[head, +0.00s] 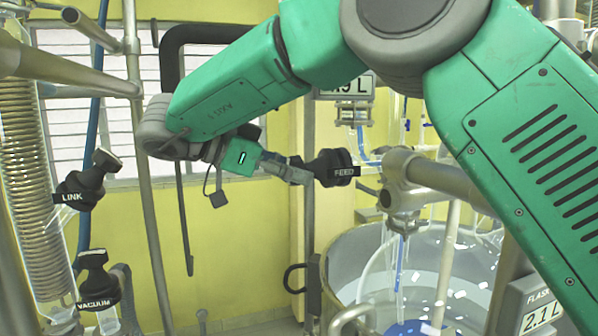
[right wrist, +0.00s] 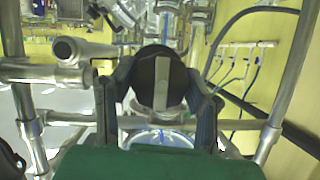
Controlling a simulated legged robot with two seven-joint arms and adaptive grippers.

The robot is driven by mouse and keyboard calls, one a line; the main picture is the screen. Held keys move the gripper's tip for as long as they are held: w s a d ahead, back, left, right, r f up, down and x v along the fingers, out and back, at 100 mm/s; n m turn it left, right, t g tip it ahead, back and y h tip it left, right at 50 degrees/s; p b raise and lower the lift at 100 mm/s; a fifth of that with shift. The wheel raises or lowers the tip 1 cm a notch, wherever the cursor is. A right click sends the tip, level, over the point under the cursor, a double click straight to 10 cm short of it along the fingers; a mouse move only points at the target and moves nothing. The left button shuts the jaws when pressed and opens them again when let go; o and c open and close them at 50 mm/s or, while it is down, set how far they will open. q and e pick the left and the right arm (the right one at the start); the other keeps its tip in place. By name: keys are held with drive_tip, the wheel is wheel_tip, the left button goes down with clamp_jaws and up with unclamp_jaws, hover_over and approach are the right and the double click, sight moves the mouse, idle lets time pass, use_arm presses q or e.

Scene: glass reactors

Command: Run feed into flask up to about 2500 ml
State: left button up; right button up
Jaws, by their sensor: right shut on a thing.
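The black FEED valve knob (head: 334,168) is in the middle of the head view. My right gripper (head: 303,172) is shut on it from the left. In the right wrist view the round knob (right wrist: 145,82), with a pale upright bar across its face, sits between the two fingers. The flask readout (head: 541,316) at lower right shows 2.1 L, its label partly cut off. My left gripper is out of view.
A second readout (head: 352,84) ends in .9 L, its start hidden by my arm. LINK (head: 82,184) and VACUUM (head: 97,283) valves stand at left beside a glass coil column (head: 25,160). Steel pipes (head: 440,178) run right of the knob.

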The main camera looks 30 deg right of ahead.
drive_tip(key=shift+a, duration=0.15)
